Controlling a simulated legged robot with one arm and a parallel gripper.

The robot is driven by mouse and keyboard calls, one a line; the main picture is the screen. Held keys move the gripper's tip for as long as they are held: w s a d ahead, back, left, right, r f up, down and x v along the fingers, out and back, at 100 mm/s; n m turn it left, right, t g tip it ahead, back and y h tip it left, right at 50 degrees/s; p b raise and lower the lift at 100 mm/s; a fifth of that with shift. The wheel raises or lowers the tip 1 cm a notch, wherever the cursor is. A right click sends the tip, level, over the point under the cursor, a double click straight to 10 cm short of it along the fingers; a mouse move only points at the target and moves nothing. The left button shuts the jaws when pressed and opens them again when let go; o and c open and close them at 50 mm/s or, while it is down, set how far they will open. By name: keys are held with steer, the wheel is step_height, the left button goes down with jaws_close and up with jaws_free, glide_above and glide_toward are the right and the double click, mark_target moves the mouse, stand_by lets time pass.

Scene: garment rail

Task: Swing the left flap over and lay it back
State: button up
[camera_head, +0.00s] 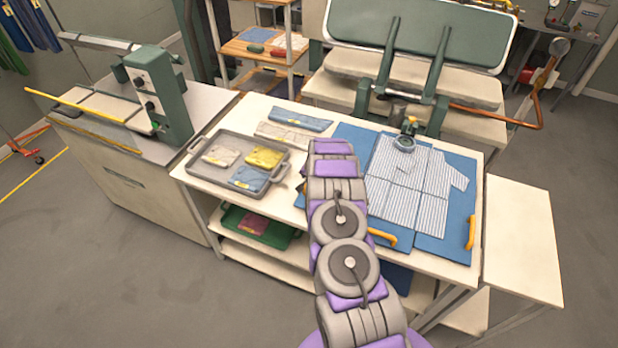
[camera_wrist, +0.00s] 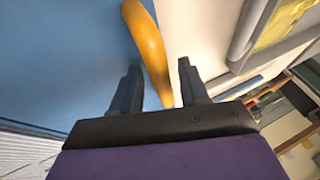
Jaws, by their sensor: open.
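A blue folding board lies on the table, with a blue-and-white striped shirt (camera_head: 405,185) spread flat on it. The left flap (camera_head: 350,137) of the board lies flat, partly hidden by my arm in the head view; its blue surface (camera_wrist: 60,60) fills the left of the wrist view. A yellow handle (camera_wrist: 148,45) at the flap's edge passes between the fingers of my gripper (camera_wrist: 158,66). The fingers are open, one on each side of the handle, and I cannot tell whether they touch it. In the head view my arm mostly hides the gripper.
A grey tray (camera_head: 202,178) with folded cloths stands left of the board. Folded blue (camera_head: 300,118) and cream cloths lie behind it. Yellow handles sit at the board's front (camera_head: 383,237) and right (camera_head: 471,232). A round tool (camera_head: 405,142) rests near the collar. A press stands behind.

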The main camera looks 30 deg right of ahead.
steer(key=v, duration=1.6)
steer(key=shift+a+r, duration=0.2)
steer(key=shift+r, duration=0.15)
steer(key=shift+w, duration=0.1)
steer(key=s+a+r+n+g+y+b, duration=0.1)
steer(key=s+a+r+n+g+b, duration=0.2)
steer(key=s+a+r, duration=0.5)
steer(key=s+a+r+n+y+b, duration=0.25)
steer(key=s+a+b, duration=0.25)
steer(key=s+a, duration=0.55)
steer(key=s+a+n+g+h+b, duration=0.1)
steer(key=s+a+n+g+b, duration=0.1)
steer(key=s, duration=1.2)
steer(key=s+a+n+g+h+b, duration=0.1)
steer(key=s+a+n+g+b, duration=0.1)
steer(key=s, duration=1.3)
steer(key=shift+s+r+n+g+b, duration=0.35)
steer(key=shift+n+b, duration=0.2)
steer(key=shift+b, duration=0.7)
steer(key=shift+d+h, duration=0.1)
steer(key=shift+h, duration=0.15)
